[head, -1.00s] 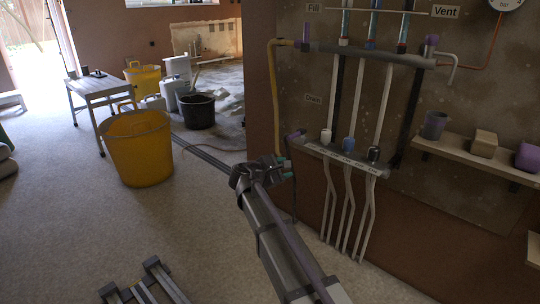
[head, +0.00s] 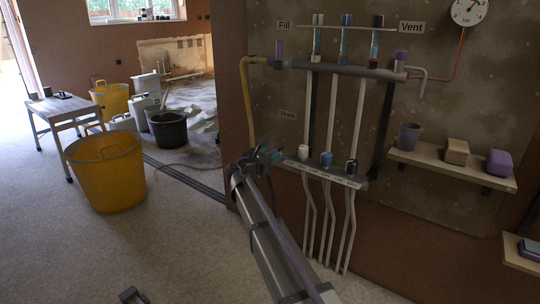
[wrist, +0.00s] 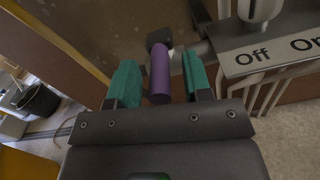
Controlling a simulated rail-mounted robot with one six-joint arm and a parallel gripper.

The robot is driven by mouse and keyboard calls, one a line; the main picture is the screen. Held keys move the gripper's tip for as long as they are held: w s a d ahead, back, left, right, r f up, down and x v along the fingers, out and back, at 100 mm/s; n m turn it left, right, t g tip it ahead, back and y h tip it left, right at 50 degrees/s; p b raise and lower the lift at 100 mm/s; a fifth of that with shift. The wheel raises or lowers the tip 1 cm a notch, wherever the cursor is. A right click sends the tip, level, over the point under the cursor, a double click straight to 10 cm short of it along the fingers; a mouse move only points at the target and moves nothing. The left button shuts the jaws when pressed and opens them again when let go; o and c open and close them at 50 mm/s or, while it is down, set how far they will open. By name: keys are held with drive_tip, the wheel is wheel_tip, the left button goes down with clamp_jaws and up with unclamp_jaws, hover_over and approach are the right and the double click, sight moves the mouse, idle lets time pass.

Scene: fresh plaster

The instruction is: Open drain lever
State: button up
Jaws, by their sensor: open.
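The purple drain lever (wrist: 160,75) sticks out from a dark valve body at the left end of the lower manifold, seen in the wrist view. My gripper (wrist: 160,62) is open, with one green jaw on each side of the lever and a visible gap on both sides. There the gripper largely hides the lever.
A purple fill lever (head: 279,50) and a purple vent lever (head: 401,55) sit on the upper pipe. Several small knobs, one of them blue (head: 326,159), stand on the lower manifold. A shelf (head: 440,166) holds containers at the right. A yellow tub (head: 106,180) stands on the floor.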

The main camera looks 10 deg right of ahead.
drive_tip(key=shift+w+d, duration=0.2)
drive_tip(key=shift+w, duration=0.05)
drive_tip(key=shift+c, duration=0.3)
clamp_jaws()
